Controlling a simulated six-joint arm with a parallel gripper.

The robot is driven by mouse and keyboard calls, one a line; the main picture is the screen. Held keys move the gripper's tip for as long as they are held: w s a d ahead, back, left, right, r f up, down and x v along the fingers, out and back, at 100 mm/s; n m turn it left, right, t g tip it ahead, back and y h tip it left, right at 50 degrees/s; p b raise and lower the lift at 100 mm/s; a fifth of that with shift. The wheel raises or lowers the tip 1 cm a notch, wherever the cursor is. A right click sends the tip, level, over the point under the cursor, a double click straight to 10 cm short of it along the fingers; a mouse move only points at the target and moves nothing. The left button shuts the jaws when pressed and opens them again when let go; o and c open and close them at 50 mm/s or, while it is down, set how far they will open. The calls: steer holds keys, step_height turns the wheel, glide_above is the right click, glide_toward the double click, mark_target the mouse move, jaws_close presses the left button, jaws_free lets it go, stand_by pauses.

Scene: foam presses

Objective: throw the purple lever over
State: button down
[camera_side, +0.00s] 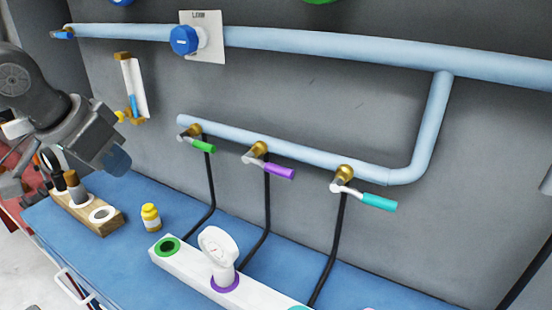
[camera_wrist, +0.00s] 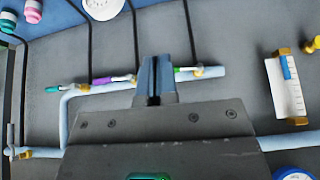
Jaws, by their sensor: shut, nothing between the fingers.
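The purple lever (camera_side: 278,171) is the middle of three levers on the lower light-blue pipe. It lies nearly along the pipe, its handle pointing right and slightly down from a brass valve (camera_side: 259,149). In the wrist view, which is turned over, the purple lever (camera_wrist: 103,81) shows left of my fingers. My gripper (camera_side: 118,163) is at the left in the side view, well apart from the purple lever. Its blue fingers (camera_wrist: 154,78) are shut and empty. In the wrist view they cover part of the pipe near the green lever.
A green lever (camera_side: 203,147) is left of the purple one and a teal lever (camera_side: 379,202) is right. Black hoses run down to a white block (camera_side: 186,266) with a gauge (camera_side: 217,245). A yellow bottle (camera_side: 150,217) and wooden holder (camera_side: 83,212) stand on the blue bench.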

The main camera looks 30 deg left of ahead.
steer(key=w+d+r, duration=0.5)
steer(key=w+d, duration=0.1)
steer(key=d, duration=0.3)
steer(key=w+d+r+t, duration=0.1)
steer(key=w+d+r, duration=0.3)
steer(key=d, duration=0.5)
steer(key=shift+w+r, duration=0.4)
steer(key=shift+w, duration=0.8)
glide_above(279, 171)
steer(key=f, duration=0.8)
steer(key=shift+w+f, duration=0.1)
steer(key=shift+w, duration=0.2)
steer(key=f, duration=0.3)
steer(key=shift+s+f, duration=0.1)
steer(key=shift+s, duration=0.1)
steer(key=shift+s+f, duration=0.1)
steer(key=shift+f, duration=0.35)
